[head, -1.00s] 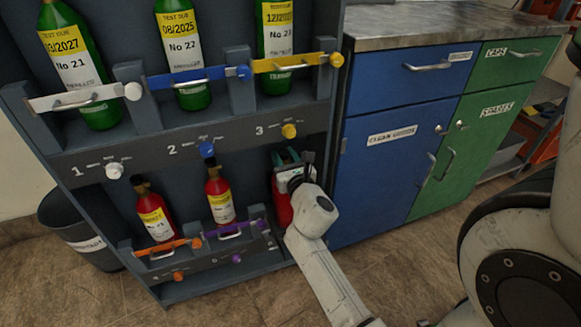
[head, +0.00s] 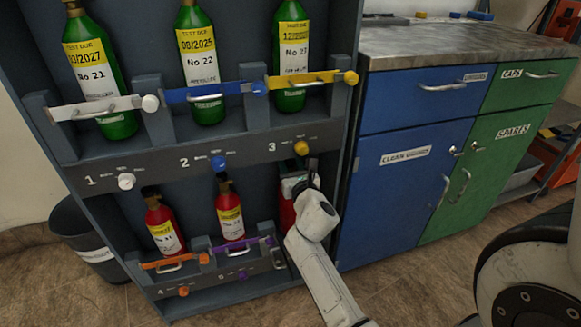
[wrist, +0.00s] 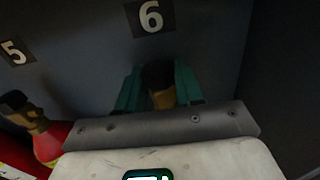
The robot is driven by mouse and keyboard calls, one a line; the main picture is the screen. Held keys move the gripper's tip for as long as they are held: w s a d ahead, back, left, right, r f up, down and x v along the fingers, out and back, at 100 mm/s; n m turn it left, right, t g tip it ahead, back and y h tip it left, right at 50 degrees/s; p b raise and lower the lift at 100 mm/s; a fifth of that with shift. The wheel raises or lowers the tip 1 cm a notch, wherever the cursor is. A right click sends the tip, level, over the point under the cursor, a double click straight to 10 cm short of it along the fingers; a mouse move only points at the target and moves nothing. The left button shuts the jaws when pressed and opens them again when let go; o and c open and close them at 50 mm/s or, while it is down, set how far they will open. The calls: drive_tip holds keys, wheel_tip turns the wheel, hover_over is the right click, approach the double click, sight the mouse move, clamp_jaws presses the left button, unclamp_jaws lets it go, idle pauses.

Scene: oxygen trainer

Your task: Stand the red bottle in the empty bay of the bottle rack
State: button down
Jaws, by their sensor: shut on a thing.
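The red bottle (head: 287,212) is in the right-hand lower bay of the bottle rack (head: 235,150), partly hidden behind my wrist in the head view. My gripper (wrist: 158,92) has its teal fingers on both sides of the bottle's dark and brass neck (wrist: 162,98) in the wrist view. It is shut on the bottle. A label with the number 6 (wrist: 150,17) is on the back panel above it. The bottle's base is hidden, so I cannot tell whether it touches the bay floor.
Two other red bottles stand in the lower bays to the left, behind an orange bar (head: 175,262) and a purple bar (head: 243,245). Green bottles fill the upper shelf. A blue cabinet (head: 400,190) stands close on the right. A grey bin (head: 88,240) is at left.

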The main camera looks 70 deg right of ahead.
idle(0.3)
drive_tip(key=c, duration=0.7)
unclamp_jaws()
drive_tip(key=shift+f, duration=0.1)
drive_tip(key=v, duration=1.2)
drive_tip(key=shift+s, duration=0.1)
